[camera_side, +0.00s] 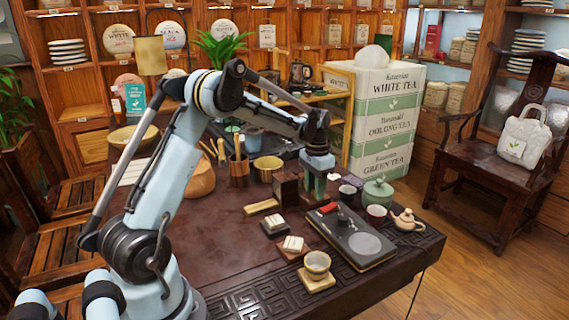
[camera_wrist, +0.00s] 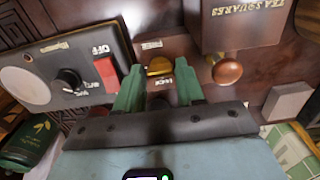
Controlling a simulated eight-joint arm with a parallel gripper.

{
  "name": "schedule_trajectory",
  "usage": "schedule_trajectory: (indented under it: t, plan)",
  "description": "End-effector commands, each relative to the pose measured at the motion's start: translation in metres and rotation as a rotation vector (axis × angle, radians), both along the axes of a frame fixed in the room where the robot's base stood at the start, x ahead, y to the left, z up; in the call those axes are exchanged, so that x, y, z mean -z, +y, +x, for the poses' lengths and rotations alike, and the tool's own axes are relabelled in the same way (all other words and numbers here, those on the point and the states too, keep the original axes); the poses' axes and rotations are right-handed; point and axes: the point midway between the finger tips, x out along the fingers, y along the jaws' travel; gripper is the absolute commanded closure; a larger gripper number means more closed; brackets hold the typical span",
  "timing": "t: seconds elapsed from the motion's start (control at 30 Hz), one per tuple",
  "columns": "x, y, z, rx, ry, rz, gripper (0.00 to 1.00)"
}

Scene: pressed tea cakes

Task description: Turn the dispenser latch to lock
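In the wrist view a brass latch (camera_wrist: 159,67) sits on a dark wooden block, between a label reading FREE above it and one that seems to read LOCK below it. I cannot tell which label it points to. The dispenser (camera_wrist: 236,22) is a dark wooden box marked TEA SQUARES, and it also shows in the side view (camera_side: 286,190). My gripper (camera_wrist: 159,72) has two green fingers, spread apart, one on each side of the latch in the picture. I cannot tell whether they touch it. In the side view my gripper (camera_side: 316,192) points down beside the dispenser and hides the latch.
A copper knob (camera_wrist: 227,71) stands right of the latch. A dark hot plate (camera_side: 352,238) with a black dial (camera_wrist: 69,79) and red switch (camera_wrist: 106,71) lies close by. Cups, a green jar (camera_side: 378,193) and a teapot (camera_side: 407,220) stand right. The table's front left is clear.

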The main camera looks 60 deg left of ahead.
Motion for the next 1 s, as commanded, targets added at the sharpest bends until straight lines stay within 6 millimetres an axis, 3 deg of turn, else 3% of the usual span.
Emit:
schedule_trajectory:
  t: [0.03, 0.23, 0.57, 1.0]
  plan:
    - [-0.0001, 0.0, 0.0, 0.0, 0.0, 0.0, 0.7]
    - [-0.0003, -0.0001, 0.0, 0.0, 0.0, 0.0, 0.99]
    - [-0.0004, -0.0002, 0.0002, -0.054, 0.001, 0.0, 0.99]
    - [-0.0005, 0.0, 0.0007, -0.394, 0.001, 0.0, 0.99]
